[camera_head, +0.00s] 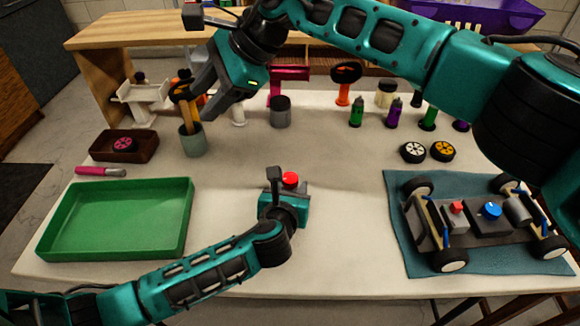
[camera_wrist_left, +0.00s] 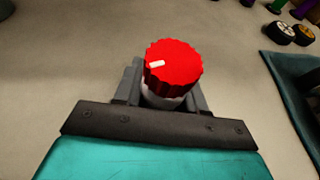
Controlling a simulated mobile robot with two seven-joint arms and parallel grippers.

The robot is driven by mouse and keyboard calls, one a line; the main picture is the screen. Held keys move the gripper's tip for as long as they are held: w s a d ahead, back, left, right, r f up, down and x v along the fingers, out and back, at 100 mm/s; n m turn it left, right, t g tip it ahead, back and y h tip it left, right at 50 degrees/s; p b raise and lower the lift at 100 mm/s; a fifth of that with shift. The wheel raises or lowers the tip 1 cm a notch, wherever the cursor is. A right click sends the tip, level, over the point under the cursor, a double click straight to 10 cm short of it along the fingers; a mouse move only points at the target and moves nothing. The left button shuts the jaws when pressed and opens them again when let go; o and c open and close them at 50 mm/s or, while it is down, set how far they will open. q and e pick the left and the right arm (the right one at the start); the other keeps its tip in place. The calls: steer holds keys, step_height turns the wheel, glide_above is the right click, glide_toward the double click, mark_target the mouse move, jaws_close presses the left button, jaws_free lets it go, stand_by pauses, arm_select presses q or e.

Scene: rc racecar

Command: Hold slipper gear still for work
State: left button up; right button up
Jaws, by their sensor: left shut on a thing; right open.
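The slipper gear is a red knurled piece (camera_head: 290,179) with a white mark on top and a pale lower part. It also shows in the left wrist view (camera_wrist_left: 173,68), upright between the fingers. My left gripper (camera_head: 288,190) is shut on it, low over the middle of the white table. My right gripper (camera_head: 203,96) is open, its fingers pointing down and left beside the yellow-brown handle (camera_head: 187,110) that stands in a grey-green cup (camera_head: 193,143). I cannot tell whether the fingers touch the handle.
A green tray (camera_head: 118,248) lies at left, with a brown box (camera_head: 104,146) and a pink-handled tool (camera_head: 95,171) behind it. The racecar (camera_head: 475,226) sits on a blue mat (camera_head: 400,190) at right. Bottles and wheels (camera_head: 413,152) stand behind. Table around the gear is clear.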

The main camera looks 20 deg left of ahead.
steer(key=w+a+r+m+t+y, duration=0.2)
steer(key=a+r+m+y, duration=0.1)
steer(key=r+m+y, duration=0.3)
steer(key=w+a+r+m+t+y, duration=0.2)
steer(key=w+a+r+m+y, duration=0.15)
steer(key=r+m, duration=0.4)
steer(key=w+d+r+m+t+h, duration=0.1)
steer(key=w+d+m+t+h, duration=0.15)
steer(key=w+m+t, duration=0.6)
steer(key=w+d+r+m+t+h, duration=0.1)
steer(key=w+d+m+t+h, duration=0.15)
steer(key=m, duration=1.05)
steer(key=w+d+f+m+h, duration=0.2)
steer(key=d+f+m+h, duration=0.35)
steer(key=m, duration=0.55)
steer(key=m+g+h, duration=0.7)
steer(key=m+g, duration=0.6)
steer(key=m, duration=0.1)
glide_toward(290, 178)
step_height(290, 178, down, 8)
steer(key=shift+w+a+f, duration=0.15)
steer(key=shift+f, duration=0.1)
